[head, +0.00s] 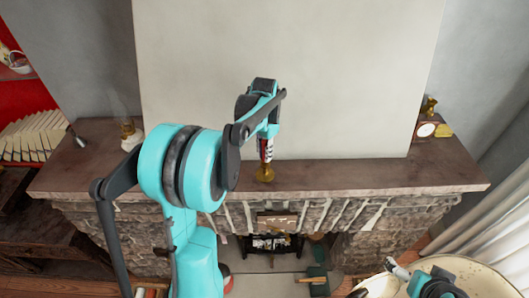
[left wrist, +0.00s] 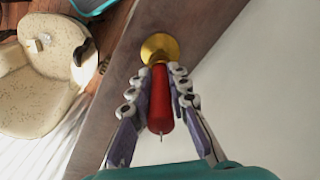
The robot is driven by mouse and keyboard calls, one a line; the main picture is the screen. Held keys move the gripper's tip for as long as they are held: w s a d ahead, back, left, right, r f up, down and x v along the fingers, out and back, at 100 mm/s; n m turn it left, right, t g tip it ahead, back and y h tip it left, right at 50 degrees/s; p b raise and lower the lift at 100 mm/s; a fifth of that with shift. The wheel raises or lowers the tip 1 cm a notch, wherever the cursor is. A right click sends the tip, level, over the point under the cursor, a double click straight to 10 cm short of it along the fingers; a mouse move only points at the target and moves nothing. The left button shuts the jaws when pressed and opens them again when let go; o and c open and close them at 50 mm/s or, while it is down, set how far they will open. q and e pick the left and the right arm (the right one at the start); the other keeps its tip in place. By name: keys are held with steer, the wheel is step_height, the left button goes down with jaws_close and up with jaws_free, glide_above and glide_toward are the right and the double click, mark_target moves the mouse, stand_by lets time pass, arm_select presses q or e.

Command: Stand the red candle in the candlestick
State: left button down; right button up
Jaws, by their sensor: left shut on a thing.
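The red candle (left wrist: 160,105) is between the fingers of my left gripper (left wrist: 160,76), which is shut on it; its wick end points toward the wrist camera. In the head view my left gripper (head: 266,148) points down above the mantel, with a little red of the candle showing between its fingers. The brass candlestick (head: 265,175) stands on the mantel directly below; it also shows in the left wrist view (left wrist: 160,45). The candle's lower end lines up with the candlestick, but I cannot tell whether it is inside the socket. My right gripper (head: 436,284) is partly in view at bottom right.
The stone mantel shelf (head: 350,175) is clear on both sides of the candlestick. An oil lamp (head: 129,132) stands at its left end and a clock (head: 427,130) at its right. A large white panel (head: 330,80) rises behind. A cream armchair (left wrist: 35,95) stands below.

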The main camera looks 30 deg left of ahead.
arm_select(q)
steer(key=shift+f, duration=0.2)
steer(key=c, duration=1.4)
jaws_free()
steer(key=shift+o, duration=0.2)
steer(key=shift+r, duration=0.15)
step_height(320, 180, up, 12)
steer(key=shift+f, duration=0.1)
